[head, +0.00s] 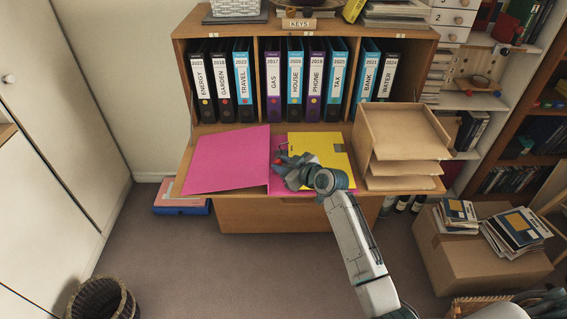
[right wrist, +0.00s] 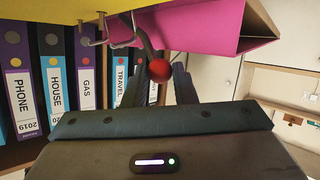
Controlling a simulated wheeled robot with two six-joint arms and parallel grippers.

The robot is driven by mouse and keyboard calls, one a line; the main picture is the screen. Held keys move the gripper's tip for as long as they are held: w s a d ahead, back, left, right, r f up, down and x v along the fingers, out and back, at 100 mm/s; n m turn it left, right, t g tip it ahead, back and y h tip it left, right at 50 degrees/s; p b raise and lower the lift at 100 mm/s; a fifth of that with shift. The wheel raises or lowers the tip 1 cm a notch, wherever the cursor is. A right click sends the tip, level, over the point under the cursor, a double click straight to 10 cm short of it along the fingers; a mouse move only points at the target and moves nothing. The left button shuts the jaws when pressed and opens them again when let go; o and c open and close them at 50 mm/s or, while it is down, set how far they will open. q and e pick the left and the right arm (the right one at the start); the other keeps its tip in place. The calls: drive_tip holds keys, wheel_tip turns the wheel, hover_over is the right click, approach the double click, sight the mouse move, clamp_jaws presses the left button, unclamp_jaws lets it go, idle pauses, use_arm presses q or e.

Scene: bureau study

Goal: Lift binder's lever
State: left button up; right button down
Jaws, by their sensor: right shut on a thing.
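A pink binder (head: 228,160) lies open on the fold-down desk flap, with a yellow sheet (head: 328,146) on its right half. Its metal lever (right wrist: 148,45) ends in a red ball (right wrist: 159,70), in the right wrist view. My right gripper (head: 281,165) reaches in over the binder from the lower right. It is shut on the lever at its red ball, which shows between the two fingers. The metal ring mechanism (right wrist: 92,32) shows beside the yellow sheet. In the head view the gripper hides much of the lever. My left gripper is not in view.
Upright labelled binders (head: 295,80) fill the shelf behind the flap. A wooden letter tray (head: 403,140) stands close at the right of the binder. A cardboard box (head: 480,250) with books is on the floor at right, and a wicker basket (head: 103,300) at lower left.

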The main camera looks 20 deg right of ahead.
drive_tip(key=shift+w+d+r+m+g+p, duration=0.3)
drive_tip(key=shift+w+r+m+g+p, duration=0.2)
drive_tip(key=shift+w+r+g+p, duration=0.6)
drive_tip(key=shift+w+d+r+m+g+p, duration=0.4)
drive_tip(key=shift+w+g+p, duration=0.5)
drive_tip(key=shift+p, duration=0.65)
drive_tip(key=shift+w+d+r+m+g+p, duration=0.2)
drive_tip(key=shift+w+r+m+g+p, duration=0.4)
drive_tip(key=shift+w+r+g+p, duration=0.55)
drive_tip(key=shift+s+f, duration=0.15)
drive_tip(key=shift+f, duration=0.15)
drive_tip(key=c, duration=1.5)
unclamp_jaws()
drive_tip(key=shift+o, duration=0.2)
drive_tip(key=b+v, duration=0.2)
drive_tip(key=v, duration=0.8)
drive_tip(key=shift+s+d, duration=0.25)
drive_tip(key=shift+d, duration=0.1)
